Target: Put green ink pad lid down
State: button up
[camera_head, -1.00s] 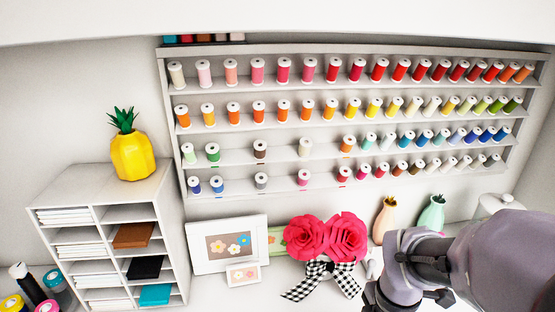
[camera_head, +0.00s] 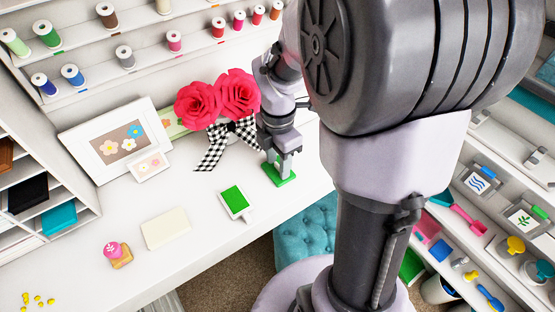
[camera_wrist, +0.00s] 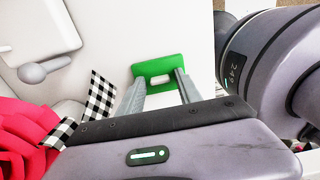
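The green ink pad lid (camera_head: 278,182) lies on the white desk, looking flat, to the right of the bow. My gripper (camera_head: 277,166) points down over it. In the wrist view the lid (camera_wrist: 158,68) is at the fingertips of my gripper (camera_wrist: 160,80), a green rectangle with a pale middle. The fingers stand apart, with a gap between them, and their tips overlap the lid; whether they touch it is unclear. The ink pad (camera_head: 234,200) lies open with its green face up, left of the lid and nearer the desk's front edge.
Red paper roses (camera_head: 220,98) with a checked bow (camera_head: 228,143) stand close left of my gripper. Framed flower pictures (camera_head: 121,147) lean behind. A cream block (camera_head: 166,229) and a pink-topped stamp (camera_head: 117,254) lie further left. A teal tufted stool (camera_head: 308,232) is below the desk edge.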

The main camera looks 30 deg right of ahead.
aim_at(278, 165)
notch_tip(278, 165, up, 12)
jog(key=p, duration=0.6)
jog(key=s+a+r+m+t+y, duration=0.1)
jog(key=s+a+r+m+t, duration=0.2)
jog(key=m, duration=0.8)
jog(key=s+a+r+m+t+y, duration=0.1)
jog(key=s+a+r+m, duration=0.3)
jog(key=s+a+m, duration=0.4)
jog(key=a+m+t, duration=0.1)
jog(key=a+m, duration=0.2)
jog(key=shift+s+a+m+t, duration=0.2)
jog(key=shift+a+m+t, duration=0.05)
jog(key=shift+m+t, duration=0.15)
